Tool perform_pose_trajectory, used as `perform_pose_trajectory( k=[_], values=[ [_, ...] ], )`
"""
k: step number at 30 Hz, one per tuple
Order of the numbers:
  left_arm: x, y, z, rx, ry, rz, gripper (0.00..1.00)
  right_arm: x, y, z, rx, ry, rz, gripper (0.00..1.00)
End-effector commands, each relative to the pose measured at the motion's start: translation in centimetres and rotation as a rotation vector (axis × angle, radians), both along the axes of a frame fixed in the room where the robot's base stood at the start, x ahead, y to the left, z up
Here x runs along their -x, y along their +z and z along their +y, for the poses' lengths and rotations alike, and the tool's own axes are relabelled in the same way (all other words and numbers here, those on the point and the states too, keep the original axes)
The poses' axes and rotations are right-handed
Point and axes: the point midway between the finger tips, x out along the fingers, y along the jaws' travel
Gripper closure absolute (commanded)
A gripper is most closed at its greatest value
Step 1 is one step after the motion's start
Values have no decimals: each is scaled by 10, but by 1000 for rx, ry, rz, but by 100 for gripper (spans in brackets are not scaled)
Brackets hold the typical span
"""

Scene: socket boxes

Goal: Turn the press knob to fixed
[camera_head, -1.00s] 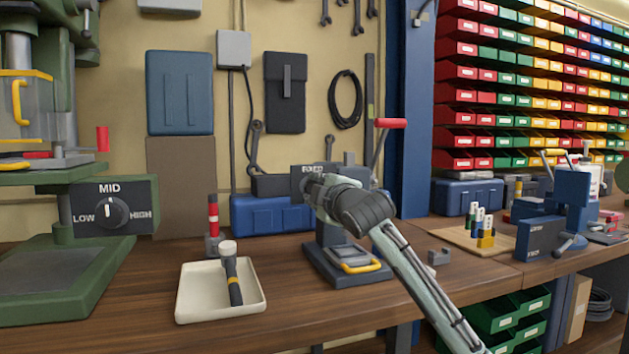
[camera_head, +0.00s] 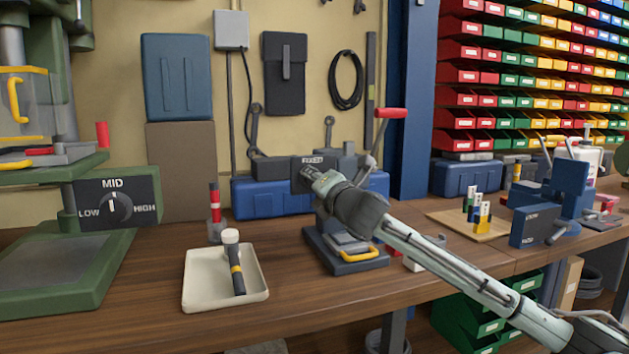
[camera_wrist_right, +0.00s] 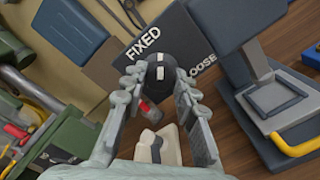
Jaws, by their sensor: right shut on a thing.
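The black press knob (camera_wrist_right: 160,74) with a white mark sits on the dark panel (camera_wrist_right: 172,35) of the small press, between the fingers of my right gripper (camera_wrist_right: 159,82) in the wrist view. The mark points up in the picture, between the word FIXED at upper left and LOOSE at right. In the head view my right gripper (camera_head: 314,180) covers the knob, and the press base (camera_head: 350,262) with its yellow handle shows below. My left gripper is not in view.
A white tray (camera_head: 196,287) with a black-handled tool stands left of the press. A green machine (camera_head: 60,270) with a LOW-MID-HIGH dial is at far left. A blue case (camera_head: 260,199) lies behind; a blue vise-like device (camera_head: 545,215) stands at right.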

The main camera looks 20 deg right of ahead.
Motion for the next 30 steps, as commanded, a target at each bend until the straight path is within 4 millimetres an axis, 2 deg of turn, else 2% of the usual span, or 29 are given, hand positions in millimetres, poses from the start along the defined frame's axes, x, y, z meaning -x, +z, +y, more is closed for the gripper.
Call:
perform_pose_trajectory(
  k=[18,30],
  values=[
    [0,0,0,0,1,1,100,0,2,-1,549,-3,-20,100],
    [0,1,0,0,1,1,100,0,1,-1,730,-3,-26,100]
  ],
)
